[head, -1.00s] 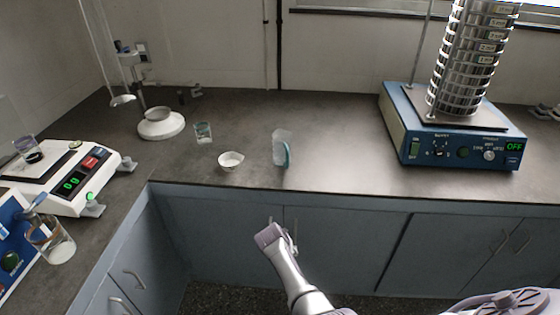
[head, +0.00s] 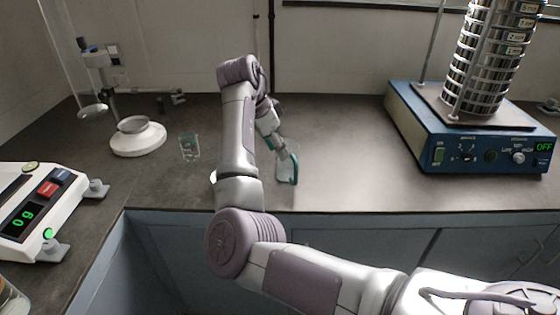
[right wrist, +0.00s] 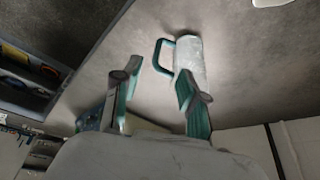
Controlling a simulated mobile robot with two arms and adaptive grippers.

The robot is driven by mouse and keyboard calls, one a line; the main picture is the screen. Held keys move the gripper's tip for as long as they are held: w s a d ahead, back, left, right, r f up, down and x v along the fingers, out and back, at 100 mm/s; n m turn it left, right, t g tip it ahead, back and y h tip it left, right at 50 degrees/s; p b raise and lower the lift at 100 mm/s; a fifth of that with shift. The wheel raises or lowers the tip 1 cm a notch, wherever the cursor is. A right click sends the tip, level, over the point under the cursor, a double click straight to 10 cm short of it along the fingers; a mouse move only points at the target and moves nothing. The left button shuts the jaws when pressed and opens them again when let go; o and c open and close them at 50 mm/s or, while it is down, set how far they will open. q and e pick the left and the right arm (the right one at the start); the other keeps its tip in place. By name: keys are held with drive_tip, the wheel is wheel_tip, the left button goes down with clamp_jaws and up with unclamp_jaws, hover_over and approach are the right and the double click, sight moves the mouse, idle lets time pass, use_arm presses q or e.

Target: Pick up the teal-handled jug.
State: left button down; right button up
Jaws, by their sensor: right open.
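The clear jug with a teal handle (head: 287,170) stands on the dark counter near its front edge, partly hidden by my right gripper. In the right wrist view the jug (right wrist: 192,55) shows as a pale, translucent body with its teal handle on the left side. My right gripper (head: 283,150) reaches down at the jug from behind and above in the head view. In the right wrist view my right gripper (right wrist: 160,74) is open, the handle lying just beyond the gap between its teal fingertips. One fingertip overlaps the jug's body in the picture; contact cannot be told. My left gripper is out of view.
A white dish (head: 213,178) is mostly hidden behind my right arm. A balance (head: 40,205) is at far left, the blue sieve shaker (head: 470,150) at right. Counter between jug and shaker is clear.

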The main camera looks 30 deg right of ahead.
approach(294, 184)
drive_tip(key=x, duration=0.3)
drive_tip(key=shift+s+d+f, duration=0.1)
drive_tip(key=shift+s+d, duration=0.05)
drive_tip(key=shift+d, duration=0.3)
drive_tip(key=x, duration=0.3)
drive_tip(key=shift+w+d+f, duration=0.25)
drive_tip(key=shift+d, duration=0.05)
drive_tip(key=shift+d+f, duration=0.1)
drive_tip(key=shift+f, duration=0.15)
clamp_jaws()
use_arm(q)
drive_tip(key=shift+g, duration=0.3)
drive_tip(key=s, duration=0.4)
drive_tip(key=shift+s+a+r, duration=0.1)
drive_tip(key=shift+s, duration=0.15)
use_arm(e)
drive_tip(key=shift+r, duration=0.1)
